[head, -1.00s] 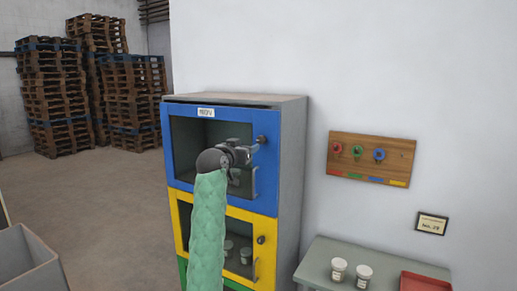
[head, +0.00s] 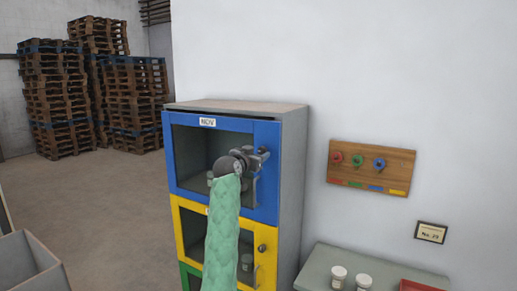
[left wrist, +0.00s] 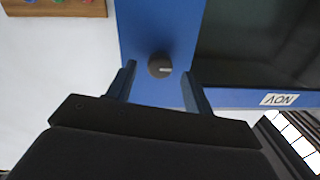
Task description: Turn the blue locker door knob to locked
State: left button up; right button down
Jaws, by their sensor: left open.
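The blue locker door (head: 185,181) is the top door of a grey cabinet and looks closed. It has a dark window and a white label. Its round dark knob (left wrist: 160,66) shows in the left wrist view with a small pale mark on its face. In the head view the knob is hidden behind my left gripper (head: 263,156). My left gripper is open in front of the door's right side. In the left wrist view its two fingers (left wrist: 160,84) stand on either side of the knob, and I cannot tell any contact. My right gripper is out of view.
Below are a yellow door (head: 268,222) with its own knob and a green door. A wooden key board (head: 345,175) hangs on the wall at right. A grey table (head: 318,270) with white jars and a red tray stands below it. Pallets (head: 55,100) are stacked far left.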

pick_arm(q)
jog(key=shift+w+d, duration=0.3)
jog(key=shift+w, duration=0.3)
jog(key=shift+f, duration=0.1)
jog(key=shift+c, duration=0.4)
